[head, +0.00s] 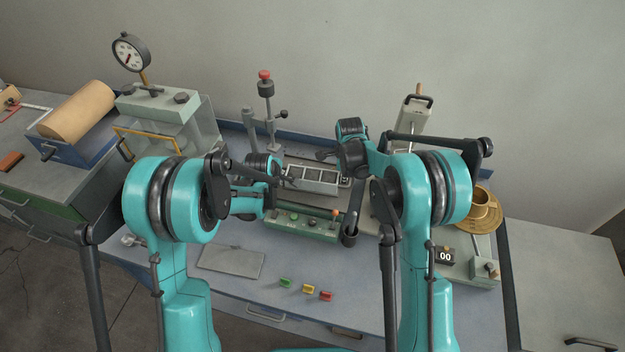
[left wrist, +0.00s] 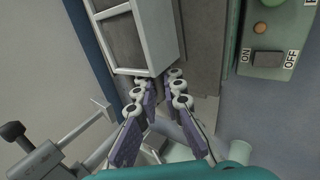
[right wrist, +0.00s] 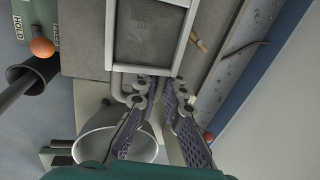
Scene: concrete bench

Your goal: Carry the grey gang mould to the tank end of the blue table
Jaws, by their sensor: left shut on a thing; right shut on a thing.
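The grey gang mould (head: 315,178) is a long open tray with several compartments, at the middle back of the blue table (head: 205,285). My left gripper (head: 287,182) is shut on its left end, and the left wrist view shows the fingers (left wrist: 160,88) closed at the mould's end wall (left wrist: 152,71). My right gripper (head: 346,168) is at its right end; the right wrist view shows the fingers (right wrist: 158,88) shut at that end of the mould (right wrist: 150,68). The mould looks about level. I cannot tell whether it touches the grey surface beneath. My arms hide parts of the table.
A green control box (head: 300,224) stands in front of the mould. A stand with a red knob (head: 265,95) is behind it. A flat grey plate (head: 231,262) and small coloured blocks (head: 308,289) lie in front.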

